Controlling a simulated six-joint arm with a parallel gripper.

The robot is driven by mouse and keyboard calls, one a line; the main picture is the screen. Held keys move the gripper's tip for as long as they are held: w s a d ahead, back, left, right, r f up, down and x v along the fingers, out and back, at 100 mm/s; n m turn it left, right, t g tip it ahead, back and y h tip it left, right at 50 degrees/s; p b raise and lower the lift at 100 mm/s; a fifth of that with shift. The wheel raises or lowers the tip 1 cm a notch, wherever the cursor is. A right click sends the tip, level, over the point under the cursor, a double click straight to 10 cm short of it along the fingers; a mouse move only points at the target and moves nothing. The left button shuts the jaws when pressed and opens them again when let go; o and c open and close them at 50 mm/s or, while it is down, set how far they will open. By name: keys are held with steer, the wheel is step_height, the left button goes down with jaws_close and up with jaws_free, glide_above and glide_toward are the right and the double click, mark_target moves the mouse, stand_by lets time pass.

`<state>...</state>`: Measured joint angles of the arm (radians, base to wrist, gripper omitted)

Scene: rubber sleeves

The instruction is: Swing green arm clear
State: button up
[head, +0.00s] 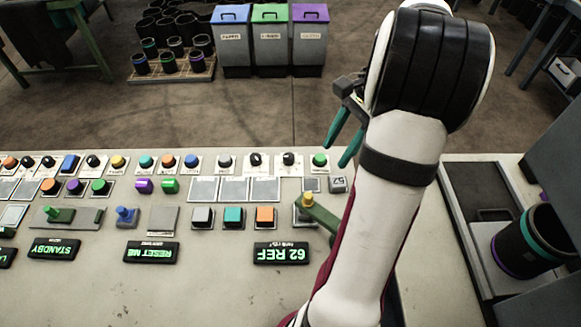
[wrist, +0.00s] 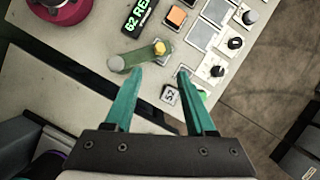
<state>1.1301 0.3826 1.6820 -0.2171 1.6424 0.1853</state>
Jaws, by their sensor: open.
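The green arm (head: 320,215) is a flat bar with a yellow knob (head: 307,200) at one end. It lies over a small grey plate at the panel's right, and my arm hides its other end in the head view. In the wrist view the whole green arm (wrist: 138,57) shows, with a round grey end at left and the yellow knob (wrist: 160,47) at right. My gripper (head: 336,157) has teal fingers, apart and empty. It hangs above the panel's far edge. In the wrist view the gripper (wrist: 160,72) has its fingertips just below the knob, apparently not touching.
A grey numbered block (head: 338,185) and a green button (head: 320,160) sit close by. Three square buttons, the orange one (head: 265,216) nearest, and a "62 REF" display (head: 282,253) lie left of the green arm. A dark tray (head: 490,215) borders the panel at right.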

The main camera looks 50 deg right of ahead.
mark_target(310, 194)
steer(key=x, duration=1.5)
steer(key=shift+r, duration=0.1)
steer(key=shift+c, duration=0.2)
jaws_close()
stand_by(0.5)
